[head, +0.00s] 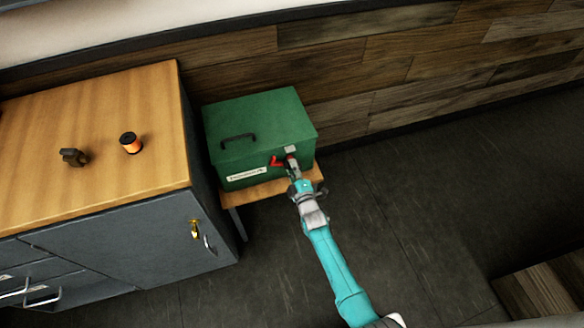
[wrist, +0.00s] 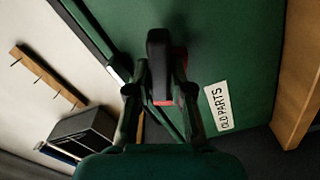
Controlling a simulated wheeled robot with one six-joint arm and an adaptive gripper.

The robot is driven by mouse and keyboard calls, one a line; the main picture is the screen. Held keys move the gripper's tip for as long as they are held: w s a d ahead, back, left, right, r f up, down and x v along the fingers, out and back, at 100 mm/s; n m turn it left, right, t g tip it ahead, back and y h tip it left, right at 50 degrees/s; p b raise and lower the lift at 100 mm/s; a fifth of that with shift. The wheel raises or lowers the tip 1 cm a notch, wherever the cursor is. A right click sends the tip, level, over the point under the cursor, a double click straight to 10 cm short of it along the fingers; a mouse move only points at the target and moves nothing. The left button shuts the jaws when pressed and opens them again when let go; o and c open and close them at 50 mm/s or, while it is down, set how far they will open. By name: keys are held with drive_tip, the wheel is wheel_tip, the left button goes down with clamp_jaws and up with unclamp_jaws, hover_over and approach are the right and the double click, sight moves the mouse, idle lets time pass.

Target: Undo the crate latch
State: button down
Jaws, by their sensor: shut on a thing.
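A green crate (head: 262,120) with a dark handle on its lid stands on a small wooden stand. Its lid is closed. The crate latch (head: 277,161) shows red on the front face, just left of my gripper. My gripper (head: 291,166) reaches the crate front from the lower right. In the wrist view the crate front (wrist: 225,45) fills the middle and right. There my gripper (wrist: 160,88) has its two fingers on either side of the black and red latch (wrist: 160,65), shut on it. The fingers partly hide the latch's base.
The small stand (head: 262,192) is under the crate. A grey cabinet with a wooden top (head: 95,190) stands close at left, bearing an orange and black cylinder (head: 131,143) and a dark fitting (head: 73,157). A label (wrist: 217,106) reads "OLD PARTS".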

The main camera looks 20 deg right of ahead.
drive_tip(key=shift+n, duration=0.5)
drive_tip(key=c, duration=1)
unclamp_jaws()
drive_tip(key=shift+c, duration=0.2)
drive_tip(key=s, duration=1.2)
